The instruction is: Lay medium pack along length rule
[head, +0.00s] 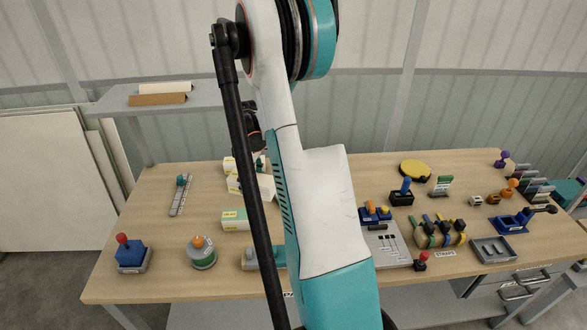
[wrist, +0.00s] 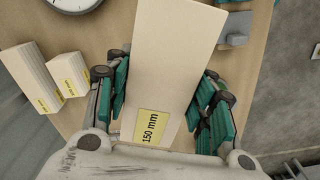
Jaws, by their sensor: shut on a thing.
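In the wrist view, my gripper (wrist: 160,82) has its teal fingers on both sides of a long, cream-white pack (wrist: 172,45) with a yellow label reading 150 mm. It is shut on this pack. In the head view my arm hides most of the gripper and the held pack. Two other white packs with yellow labels, a longer one (wrist: 30,77) and a shorter one (wrist: 67,74), stand at the left of the wrist view. A narrow grey strip with a teal knob, seemingly the length rule (head: 180,198), lies on the left part of the table in the head view.
A blue block with a red knob (head: 131,254) and a round green-grey piece with an orange knob (head: 203,251) stand front left on the wooden table (head: 150,222). A box with a green-yellow label (head: 236,220) lies near my arm. The right side is crowded with tools and trays.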

